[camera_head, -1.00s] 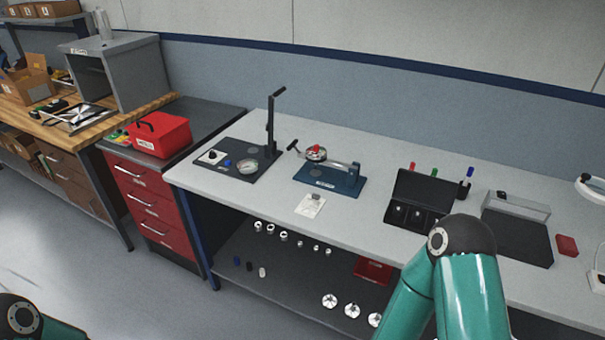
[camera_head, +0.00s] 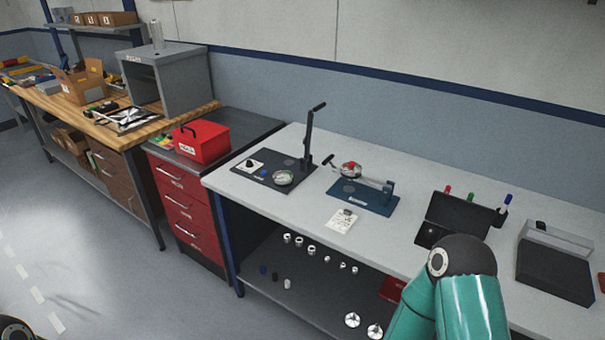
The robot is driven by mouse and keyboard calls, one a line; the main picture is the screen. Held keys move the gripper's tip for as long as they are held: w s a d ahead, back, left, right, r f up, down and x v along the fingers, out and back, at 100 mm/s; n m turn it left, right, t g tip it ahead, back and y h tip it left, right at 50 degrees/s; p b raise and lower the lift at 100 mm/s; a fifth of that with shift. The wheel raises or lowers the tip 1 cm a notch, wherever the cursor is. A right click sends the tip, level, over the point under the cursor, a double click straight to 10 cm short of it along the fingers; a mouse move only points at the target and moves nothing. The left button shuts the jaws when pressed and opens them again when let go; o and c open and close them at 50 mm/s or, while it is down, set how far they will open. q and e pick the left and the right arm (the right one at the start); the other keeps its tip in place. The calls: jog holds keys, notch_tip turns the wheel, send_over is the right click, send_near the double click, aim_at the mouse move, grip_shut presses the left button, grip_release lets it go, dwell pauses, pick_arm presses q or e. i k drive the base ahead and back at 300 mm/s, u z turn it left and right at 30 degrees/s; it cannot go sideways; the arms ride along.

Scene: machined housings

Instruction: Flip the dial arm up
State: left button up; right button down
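A blue-based fixture (camera_head: 366,204) stands on the light grey bench. Its grey arm (camera_head: 371,181) lies low and nearly flat, hinged at the right end, with a round red-topped part and a black-knobbed handle at the left end. Left of it a black base plate (camera_head: 243,173) carries an upright black arm (camera_head: 308,136) with a handle at the top. A round dial (camera_head: 283,178) lies on that plate. Neither gripper is in view. Only teal and black links of my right arm show at lower right, and a bit of my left arm at bottom left.
A white card (camera_head: 342,220) lies in front of the fixture. A black holder (camera_head: 452,219) with pens and a dark tray (camera_head: 554,272) stand to the right. A red box (camera_head: 203,142) sits on the red drawer cabinet. Small metal parts lie on the lower shelf (camera_head: 315,290).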

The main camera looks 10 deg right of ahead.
aim_at(355, 174)
jog(key=u, duration=0.15)
jog(key=i, duration=1)
jog(key=z, duration=0.05)
